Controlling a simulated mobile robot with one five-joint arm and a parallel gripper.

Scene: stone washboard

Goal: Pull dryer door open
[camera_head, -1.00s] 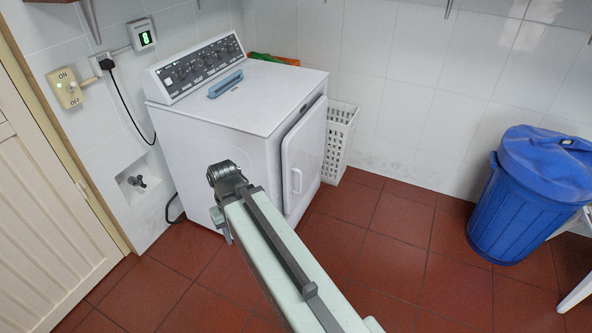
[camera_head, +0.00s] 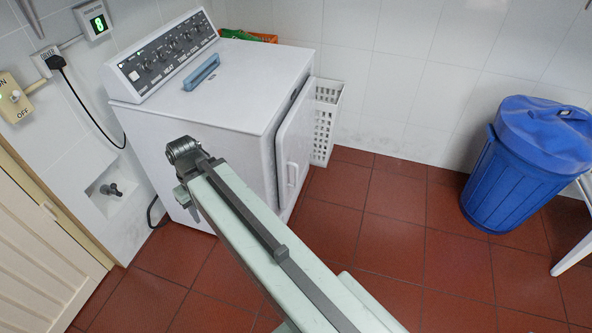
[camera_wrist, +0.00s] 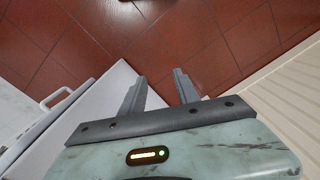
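The white dryer (camera_head: 185,136) stands against the tiled wall in the head view. Its door (camera_head: 294,140) is on the right-facing side and stands slightly off the body, with a dark gap along its upper edge. A pale vertical handle (camera_head: 291,174) is on the door. In the wrist view a white panel with a bar handle (camera_wrist: 56,97) shows at the left edge. My gripper (camera_wrist: 160,74) is open and empty, its two fingers apart, over floor and beside a white surface, to the right of the handle.
A white basket (camera_head: 325,122) stands behind the dryer door. A blue bin (camera_head: 527,165) is at the right, beside a white chair leg (camera_head: 574,240). A cream slatted door (camera_head: 45,255) is at the left. Red tiled floor (camera_head: 400,235) is clear between dryer and bin.

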